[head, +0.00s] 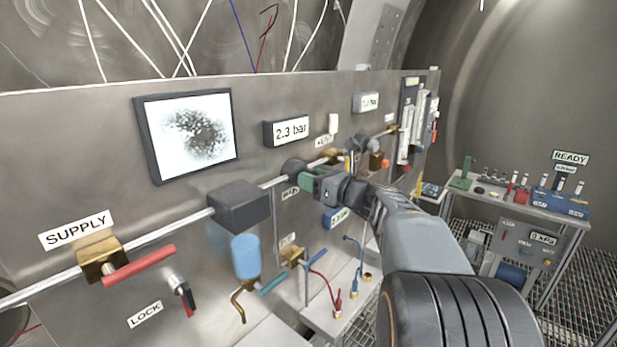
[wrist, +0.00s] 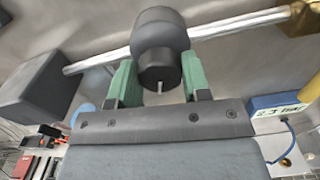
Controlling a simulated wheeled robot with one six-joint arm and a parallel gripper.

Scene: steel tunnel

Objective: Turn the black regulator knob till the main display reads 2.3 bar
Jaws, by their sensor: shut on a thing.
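The black regulator knob (wrist: 159,70) sits on the front of a dark rounded regulator body (wrist: 160,33) on the metal pipe. A small pale mark shows at the knob's lower edge. My gripper (wrist: 156,82) has its green fingers on both sides of the knob and is shut on it. In the head view my gripper (head: 312,183) reaches the regulator from the right, hiding most of the knob. The main display (head: 290,131), above and left of the regulator, reads 2.3 bar.
A dark box (head: 240,206) and a blue bowl (head: 246,256) are left of my gripper. The red SUPPLY lever (head: 140,267) and the LOCK handle (head: 183,298) are at lower left. A blue display (head: 336,218) hangs just below the gripper. A side bench (head: 470,196) stands at right.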

